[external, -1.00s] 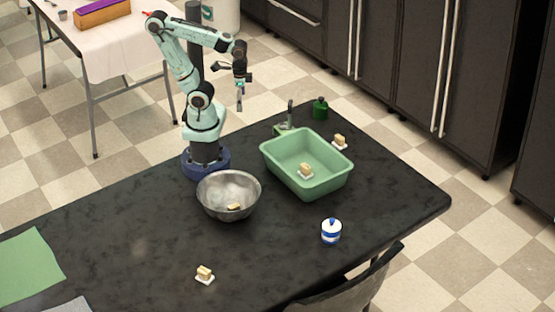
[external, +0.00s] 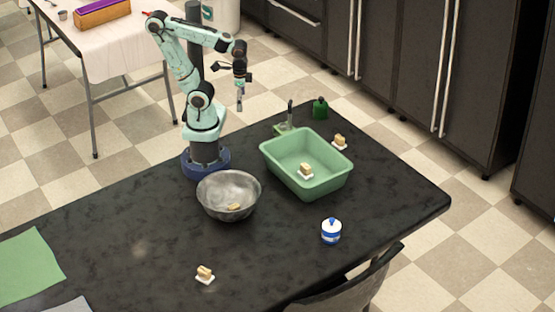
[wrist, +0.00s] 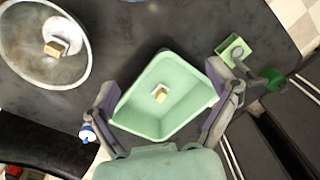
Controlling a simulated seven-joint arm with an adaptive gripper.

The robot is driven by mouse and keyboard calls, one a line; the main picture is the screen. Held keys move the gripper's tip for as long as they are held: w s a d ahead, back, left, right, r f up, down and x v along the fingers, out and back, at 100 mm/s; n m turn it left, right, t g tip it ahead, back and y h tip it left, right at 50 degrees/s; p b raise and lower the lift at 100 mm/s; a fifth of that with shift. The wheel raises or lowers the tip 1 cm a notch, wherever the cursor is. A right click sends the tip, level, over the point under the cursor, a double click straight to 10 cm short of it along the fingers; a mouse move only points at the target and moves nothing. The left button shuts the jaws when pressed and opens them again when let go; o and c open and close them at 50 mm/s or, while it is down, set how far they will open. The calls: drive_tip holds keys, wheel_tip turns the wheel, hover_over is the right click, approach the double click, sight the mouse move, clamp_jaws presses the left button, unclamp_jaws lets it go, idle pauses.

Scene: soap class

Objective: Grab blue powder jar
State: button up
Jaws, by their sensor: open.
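The blue powder jar (external: 331,232) is white with a blue band and blue lid knob. It stands upright on the dark table, in front of the green tub and near the chair side. In the wrist view the jar (wrist: 87,133) shows at the lower left, just outside the left finger and partly hidden by it. My gripper (external: 239,103) hangs high at the back, well away from the jar. In the wrist view my gripper (wrist: 161,80) has its fingers spread wide, empty, above the green tub.
The green tub (external: 282,173) holds a soap bar on a white dish. A metal bowl (external: 229,207) with soap stands near my base. Another soap (external: 205,274) lies at the front, one (external: 340,142) behind the tub. A green bottle (external: 320,108) stands at the back. A chair (external: 355,283) borders the table.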

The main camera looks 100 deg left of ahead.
drive_tip(key=shift+o, duration=0.2)
drive_tip(key=w+d+r+t, duration=0.2)
drive_tip(key=w+t, duration=0.1)
drive_tip(key=w, duration=0.6)
drive_tip(key=w+d+r+t, duration=0.2)
drive_tip(key=w+r, duration=0.1)
drive_tip(key=w, duration=0.6)
drive_tip(key=w+d+r+t, duration=0.2)
drive_tip(key=w+d+t, duration=0.1)
drive_tip(key=w, duration=0.6)
drive_tip(key=m+g+h, duration=0.1)
drive_tip(key=m+h, duration=0.2)
drive_tip(key=m, duration=0.1)
hover_over(328, 224)
drive_tip(key=w+a, duration=0.4)
drive_tip(key=a, duration=0.1)
wheel_tip(328, 224, down, 15)
drive_tip(key=s+d+f+g, duration=0.1)
drive_tip(key=f, duration=0.2)
drive_tip(key=s+d+f+m, duration=0.1)
drive_tip(key=s+d+f, duration=0.1)
drive_tip(key=f, duration=0.1)
drive_tip(key=s+d+f+g, duration=0.1)
drive_tip(key=s+f, duration=0.1)
drive_tip(key=f, duration=0.2)
drive_tip(key=shift+s+d+f+g+y, duration=0.1)
drive_tip(key=shift+s+d+g+y, duration=0.05)
drive_tip(key=shift+d+g+y, duration=0.2)
drive_tip(key=x, duration=0.6)
drive_tip(key=c, duration=1.3)
